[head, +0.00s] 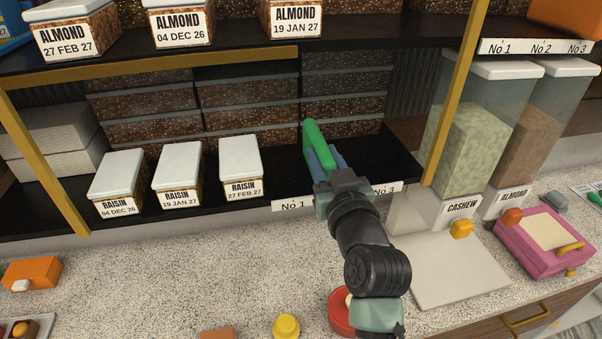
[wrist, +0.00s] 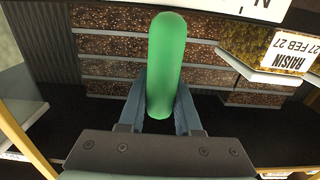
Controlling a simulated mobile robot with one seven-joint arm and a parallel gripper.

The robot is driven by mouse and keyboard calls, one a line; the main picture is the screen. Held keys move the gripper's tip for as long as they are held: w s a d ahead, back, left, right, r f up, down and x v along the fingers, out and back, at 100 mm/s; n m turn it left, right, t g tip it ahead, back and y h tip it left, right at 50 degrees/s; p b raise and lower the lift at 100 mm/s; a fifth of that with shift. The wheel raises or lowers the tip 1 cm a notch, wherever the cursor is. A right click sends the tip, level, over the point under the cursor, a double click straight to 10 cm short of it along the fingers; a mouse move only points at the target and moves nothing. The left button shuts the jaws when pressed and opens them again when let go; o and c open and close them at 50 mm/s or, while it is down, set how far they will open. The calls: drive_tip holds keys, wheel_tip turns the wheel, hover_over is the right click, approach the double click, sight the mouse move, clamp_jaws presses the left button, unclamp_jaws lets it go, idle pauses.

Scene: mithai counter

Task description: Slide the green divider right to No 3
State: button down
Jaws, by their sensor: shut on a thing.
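The green divider (head: 318,145) is an upright rounded plate on the dark lower shelf (head: 270,190), right of the raisin boxes. My gripper (head: 325,165) is shut on it from the front. In the wrist view the divider (wrist: 166,60) stands between the two blue-grey fingers of my gripper (wrist: 160,105). A No 1 label (head: 292,204) is on the shelf's front edge, left of my gripper. Another label (head: 387,188) shows to the right, partly hidden behind my wrist. Any label between them is hidden by my gripper.
Three white-lidded raisin boxes (head: 178,170) stand left of the divider. Shelf space right of it looks clear up to a yellow post (head: 447,105). Clear cashew (head: 470,135) and almond bins stand beyond the post. An upper shelf (head: 230,48) with almond boxes hangs above.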

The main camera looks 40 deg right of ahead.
drive_tip(key=s+d+b, duration=0.1)
drive_tip(key=s+d, duration=0.1)
drive_tip(key=d, duration=0.1)
drive_tip(key=s+d+b, duration=0.2)
drive_tip(key=d, duration=0.1)
drive_tip(key=s+d+b, duration=0.2)
drive_tip(key=d, duration=0.2)
drive_tip(key=shift+f, duration=0.1)
drive_tip(key=shift+s+d+b, duration=0.3)
drive_tip(key=shift+s+d, duration=0.05)
drive_tip(key=shift+d, duration=0.05)
drive_tip(key=c, duration=0.6)
unclamp_jaws()
drive_tip(key=shift+d, duration=0.2)
drive_tip(key=shift+a, duration=0.1)
drive_tip(key=shift+a, duration=0.1)
drive_tip(key=b+v, duration=0.4)
drive_tip(key=v, duration=0.9)
